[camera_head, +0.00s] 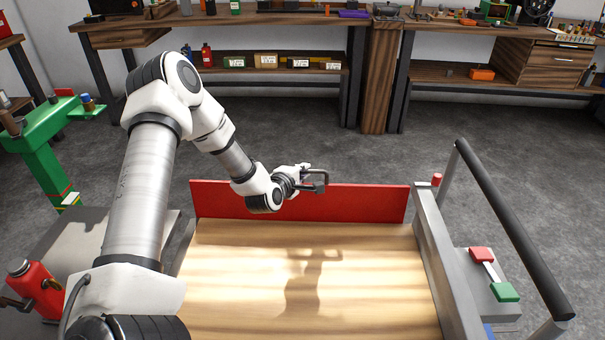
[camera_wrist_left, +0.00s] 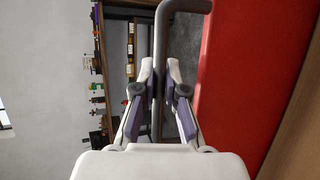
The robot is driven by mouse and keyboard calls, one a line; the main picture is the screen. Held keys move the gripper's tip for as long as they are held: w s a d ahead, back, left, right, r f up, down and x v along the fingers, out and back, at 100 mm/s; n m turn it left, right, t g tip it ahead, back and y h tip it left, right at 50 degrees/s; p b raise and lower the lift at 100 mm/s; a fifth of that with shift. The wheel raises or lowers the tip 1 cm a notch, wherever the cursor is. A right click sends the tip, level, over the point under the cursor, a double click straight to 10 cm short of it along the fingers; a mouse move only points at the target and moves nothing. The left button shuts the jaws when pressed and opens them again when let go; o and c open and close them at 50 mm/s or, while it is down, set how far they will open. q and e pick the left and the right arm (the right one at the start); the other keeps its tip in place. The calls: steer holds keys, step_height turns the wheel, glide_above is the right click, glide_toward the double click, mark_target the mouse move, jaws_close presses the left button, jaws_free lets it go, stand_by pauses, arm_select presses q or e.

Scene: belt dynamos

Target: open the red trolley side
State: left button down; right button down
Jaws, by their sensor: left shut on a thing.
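The red trolley side (camera_head: 370,204) stands upright along the far edge of the trolley's wooden deck (camera_head: 230,270). It also fills the right of the left wrist view (camera_wrist_left: 235,90). A grey bent handle bar (camera_head: 318,190) shows at the top middle of the red side, and its bend shows in the left wrist view (camera_wrist_left: 185,5). My left gripper (camera_head: 305,180) is at the handle, with its fingers on both sides of the bar in the left wrist view (camera_wrist_left: 160,68). It is shut on the handle. My right gripper is in neither view.
A grey post (camera_head: 445,265) and dark push rail (camera_head: 515,230) stand right of the deck. A green stand (camera_head: 45,135) and red bottle (camera_head: 38,288) are at the left. Workbenches (camera_head: 230,20) line the back wall. Floor beyond the red side is clear.

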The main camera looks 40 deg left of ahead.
arm_select(q)
steer(key=w+a+f+g+h+b, duration=0.1)
steer(key=w+a+f+g+b, duration=0.1)
steer(key=f+b, duration=0.3)
steer(key=w+a+f+n+g+h+b, duration=0.1)
steer(key=w+a+f+g+b, duration=0.1)
steer(key=w+a+f+b, duration=0.2)
steer(key=w+a+f+g+h+b, duration=0.1)
steer(key=w+a+f+g+b, duration=0.1)
steer(key=w+f+b, duration=0.3)
steer(key=shift+w+a+f+n+h+b, duration=0.15)
steer(key=shift+a+f+n+h+b, duration=0.25)
steer(key=shift+a+f+b, duration=1)
steer(key=shift+d+f+p, duration=0.3)
steer(key=shift+d+f, duration=0.1)
steer(key=shift+d, duration=0.25)
steer(key=c, duration=1.2)
jaws_free()
steer(key=shift+r, duration=0.1)
steer(key=v, duration=1.2)
